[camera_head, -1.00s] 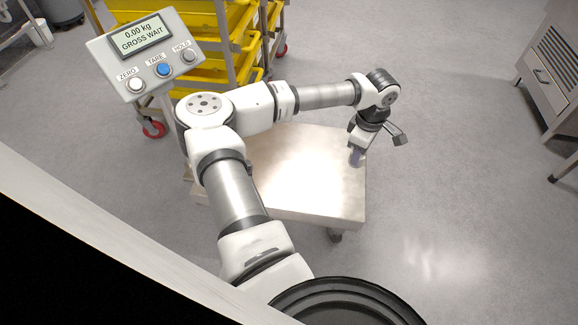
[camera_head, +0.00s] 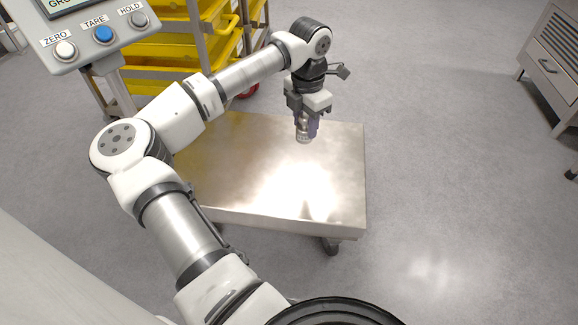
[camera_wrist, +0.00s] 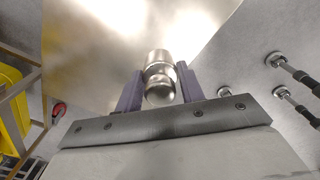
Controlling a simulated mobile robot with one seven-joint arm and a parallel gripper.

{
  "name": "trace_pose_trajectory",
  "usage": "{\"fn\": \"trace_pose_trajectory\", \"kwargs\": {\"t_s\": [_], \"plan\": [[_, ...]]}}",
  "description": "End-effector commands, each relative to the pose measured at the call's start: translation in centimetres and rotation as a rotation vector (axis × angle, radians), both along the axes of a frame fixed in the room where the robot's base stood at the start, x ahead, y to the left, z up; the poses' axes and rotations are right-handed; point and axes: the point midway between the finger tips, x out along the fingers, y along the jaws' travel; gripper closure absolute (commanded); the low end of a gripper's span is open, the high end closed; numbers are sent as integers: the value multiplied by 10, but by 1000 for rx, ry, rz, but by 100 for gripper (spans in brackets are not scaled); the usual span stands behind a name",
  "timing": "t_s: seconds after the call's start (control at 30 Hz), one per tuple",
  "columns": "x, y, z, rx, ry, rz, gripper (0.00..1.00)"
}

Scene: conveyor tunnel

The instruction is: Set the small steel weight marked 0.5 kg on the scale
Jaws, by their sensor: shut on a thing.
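The scale has a bare steel platform (camera_head: 260,180) and a display panel with ZERO, TARE and HOLD buttons (camera_head: 98,35) at the upper left of the head view. My gripper (camera_head: 305,124) is over the far right part of the platform, pointing down. It is shut on a small shiny steel weight (camera_head: 303,136). In the wrist view the weight (camera_wrist: 160,82) sits between the two purple-grey fingers, with its rounded knob toward the camera. The 0.5 kg mark is not readable. I cannot tell whether the weight's base touches the platform.
A cart with yellow bins (camera_head: 165,45) stands behind the scale at the left. A grey cabinet (camera_head: 555,60) is at the upper right. The floor right of the scale is clear. In the wrist view, metal feet (camera_wrist: 280,92) show at the right.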

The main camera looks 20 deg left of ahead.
Motion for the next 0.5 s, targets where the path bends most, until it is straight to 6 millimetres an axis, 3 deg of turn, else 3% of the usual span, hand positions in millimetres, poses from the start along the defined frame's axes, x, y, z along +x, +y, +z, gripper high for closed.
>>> {"fn": "trace_pose_trajectory", "kwargs": {"t_s": [0.03,0.3,0.5], "plan": [[0,0,-17,-3,1,-1,100],[0,-1,-88,-3,1,-3,100],[0,-1,-124,-1,0,-3,100]]}}
